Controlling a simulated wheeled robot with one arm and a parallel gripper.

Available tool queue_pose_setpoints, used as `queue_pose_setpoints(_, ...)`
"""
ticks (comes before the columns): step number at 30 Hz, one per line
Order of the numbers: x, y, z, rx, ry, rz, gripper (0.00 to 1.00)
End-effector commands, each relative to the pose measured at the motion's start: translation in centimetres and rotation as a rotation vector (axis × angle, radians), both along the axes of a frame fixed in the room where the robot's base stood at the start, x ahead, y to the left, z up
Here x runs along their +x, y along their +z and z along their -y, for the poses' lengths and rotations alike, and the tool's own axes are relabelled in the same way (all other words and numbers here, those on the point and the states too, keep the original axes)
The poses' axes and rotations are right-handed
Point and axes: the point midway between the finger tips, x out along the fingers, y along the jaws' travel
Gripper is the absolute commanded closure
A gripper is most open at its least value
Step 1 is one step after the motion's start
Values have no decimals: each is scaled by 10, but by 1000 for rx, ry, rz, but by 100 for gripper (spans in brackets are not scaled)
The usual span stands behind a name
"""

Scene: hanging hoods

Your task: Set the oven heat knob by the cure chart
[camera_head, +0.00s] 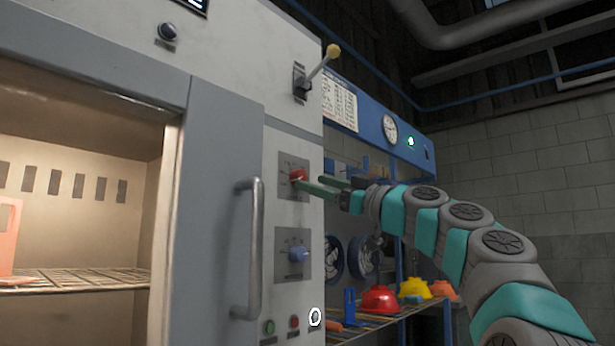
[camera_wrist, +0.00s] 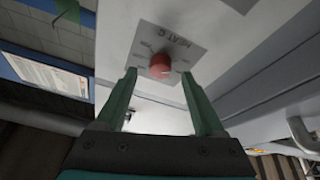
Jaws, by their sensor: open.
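The oven heat knob (camera_head: 298,174) is red and sits on a grey plate on the oven's front. In the wrist view the red knob (camera_wrist: 160,66) is on a plate lettered "HEAT", just beyond and between my fingertips. My gripper (camera_head: 318,185) is open, its green fingers pointing at the knob; in the wrist view the fingers (camera_wrist: 160,80) are spread to either side of it. I cannot tell whether a finger touches it. A white printed chart (camera_head: 339,102) hangs on the blue panel behind; it also shows in the wrist view (camera_wrist: 48,76). Its text is too small to read.
A blue knob (camera_head: 298,254) sits below the red one. A yellow-tipped lever (camera_head: 331,52) is above. The oven door's handle (camera_head: 248,248) stands out at left. Red and yellow hoods rest on a rack (camera_head: 395,318). Small buttons (camera_head: 294,322) are low on the oven.

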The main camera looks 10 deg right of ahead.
Motion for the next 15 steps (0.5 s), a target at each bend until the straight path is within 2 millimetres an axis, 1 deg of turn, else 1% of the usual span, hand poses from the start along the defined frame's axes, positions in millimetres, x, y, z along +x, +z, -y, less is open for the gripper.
queue_pose_setpoints(2,7,7,-8,-2,0,0,30)
queue_pose_setpoints(6,17,11,-15,-1,1,1,30)
queue_pose_setpoints(15,20,10,-19,0,2,-1,30)
